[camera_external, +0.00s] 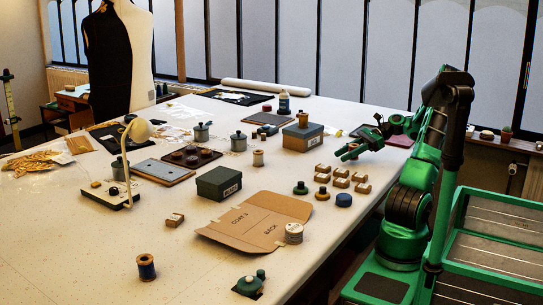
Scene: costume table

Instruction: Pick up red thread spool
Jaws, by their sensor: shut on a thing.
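My gripper (348,153) is at the far right of the table, low over the white top, past the small wooden blocks and right of the grey-green box. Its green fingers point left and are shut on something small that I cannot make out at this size. I cannot pick out a clearly red thread spool. A small reddish-brown item (267,107) stands at the back of the table. A blue spool (146,267) stands at the front left.
Several wooden blocks (341,178) lie close in front of my gripper, with a blue round item (344,200) nearby. A dark green box (219,182) and a cardboard folder (255,222) lie mid-table. A lamp (137,133) stands left. The front-left table top (75,235) is clear.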

